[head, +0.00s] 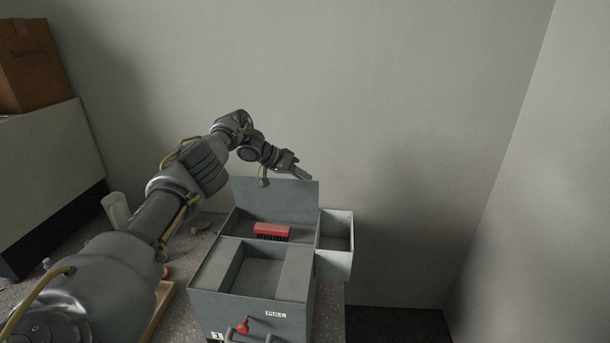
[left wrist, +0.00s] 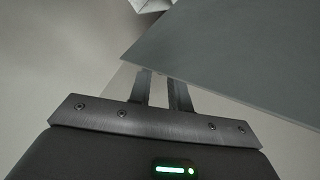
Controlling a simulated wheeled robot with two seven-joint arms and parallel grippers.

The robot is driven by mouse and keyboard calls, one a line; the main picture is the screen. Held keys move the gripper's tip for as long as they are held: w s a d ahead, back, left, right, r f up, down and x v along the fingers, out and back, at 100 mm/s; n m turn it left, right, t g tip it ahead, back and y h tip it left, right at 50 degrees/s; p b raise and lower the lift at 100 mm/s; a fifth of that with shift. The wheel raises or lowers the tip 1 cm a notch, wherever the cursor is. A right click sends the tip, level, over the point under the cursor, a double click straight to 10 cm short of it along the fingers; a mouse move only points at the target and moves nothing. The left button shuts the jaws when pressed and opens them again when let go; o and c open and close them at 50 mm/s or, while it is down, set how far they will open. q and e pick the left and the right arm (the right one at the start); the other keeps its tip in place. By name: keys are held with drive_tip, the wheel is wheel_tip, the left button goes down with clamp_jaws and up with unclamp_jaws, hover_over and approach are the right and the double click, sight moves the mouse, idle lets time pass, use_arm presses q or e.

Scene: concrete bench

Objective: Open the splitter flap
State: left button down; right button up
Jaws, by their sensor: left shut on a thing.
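The splitter flap (head: 270,201) is a flat grey panel standing up at the back of the grey box unit (head: 207,271). It also fills the upper right of the left wrist view (left wrist: 235,60). My left gripper (head: 302,174) is at the flap's top edge, near its right corner, and is shut on that edge. In the left wrist view its two narrow fingers (left wrist: 162,88) meet the edge, and the flap hides their tips. My right gripper is in neither view.
A red brush (head: 271,230) lies in the compartment in front of the flap. An open side tray (head: 335,262) juts out at the right. A red knob (head: 243,326) and a "PULL" label are on the front. A pale cup (head: 117,210) stands at the left, behind my arm.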

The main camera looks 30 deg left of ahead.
use_arm(q)
drive_tip(key=shift+s+a+f, duration=0.2)
drive_tip(key=shift+s+f, duration=0.05)
drive_tip(key=shift+f, duration=0.35)
drive_tip(key=c, duration=1.3)
unclamp_jaws()
drive_tip(key=shift+a, duration=0.15)
drive_tip(key=shift+o, duration=0.2)
drive_tip(key=shift+w, duration=0.15)
drive_tip(key=shift+w+r, duration=0.15)
drive_tip(key=shift+w, duration=0.05)
drive_tip(key=b+v, duration=0.2)
drive_tip(key=v, duration=0.7)
drive_tip(key=shift+s+a+r, duration=0.2)
drive_tip(key=shift+r, duration=0.15)
drive_tip(key=shift+s+a+r, duration=0.15)
drive_tip(key=shift+s+r, duration=0.05)
drive_tip(key=shift+s, duration=0.1)
